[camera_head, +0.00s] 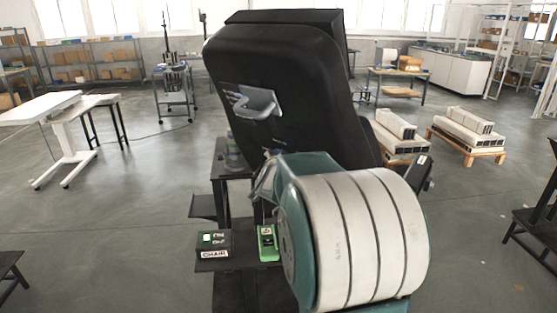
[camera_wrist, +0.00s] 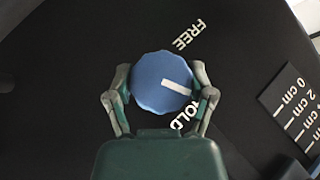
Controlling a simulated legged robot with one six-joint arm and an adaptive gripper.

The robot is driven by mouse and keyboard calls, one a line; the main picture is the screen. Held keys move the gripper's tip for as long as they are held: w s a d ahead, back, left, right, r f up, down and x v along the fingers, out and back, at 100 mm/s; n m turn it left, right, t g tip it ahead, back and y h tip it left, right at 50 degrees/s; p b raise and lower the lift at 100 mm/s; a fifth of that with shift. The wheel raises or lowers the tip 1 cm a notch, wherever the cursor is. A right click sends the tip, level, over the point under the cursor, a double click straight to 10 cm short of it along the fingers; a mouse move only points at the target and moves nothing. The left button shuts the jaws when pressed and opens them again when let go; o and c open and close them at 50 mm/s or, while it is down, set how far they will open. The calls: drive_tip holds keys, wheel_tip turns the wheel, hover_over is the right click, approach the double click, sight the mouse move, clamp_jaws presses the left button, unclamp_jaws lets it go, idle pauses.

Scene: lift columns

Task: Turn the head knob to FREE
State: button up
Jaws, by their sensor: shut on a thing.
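The head knob (camera_wrist: 158,82) is a blue, lobed dial with a white pointer line, seen in the wrist view on a dark panel. Its pointer aims to the lower right, toward the word HOLD (camera_wrist: 196,109). The word FREE (camera_wrist: 189,34) is at the upper right of the knob. My gripper (camera_wrist: 160,92) has its two fingers on the left and right sides of the knob, shut on it. In the head view, my teal and white arm hides the gripper and the knob.
A centimetre scale plate (camera_wrist: 292,108) is to the right of the knob. A box labelled CHAIR (camera_head: 214,243) and a green device (camera_head: 267,243) sit on a dark shelf below the chair back. A white table (camera_head: 40,108) stands far left; pallets (camera_head: 465,133) stand right.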

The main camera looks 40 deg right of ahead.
drive_tip(key=shift+a+f+g+h, duration=0.1)
drive_tip(key=shift+g+h, duration=0.5)
drive_tip(key=shift+g, duration=1.3)
drive_tip(key=n+g+h, duration=0.1)
drive_tip(key=g, duration=0.3)
drive_tip(key=g+h, duration=0.1)
drive_tip(key=g, duration=0.4)
drive_tip(key=shift+n+g, duration=0.3)
drive_tip(key=shift+n+g+h, duration=0.3)
drive_tip(key=shift+g+h, duration=0.2)
drive_tip(key=shift+g, duration=1.3)
drive_tip(key=o, duration=1.1)
drive_tip(key=shift+w, duration=0.1)
drive_tip(key=v, duration=1.2)
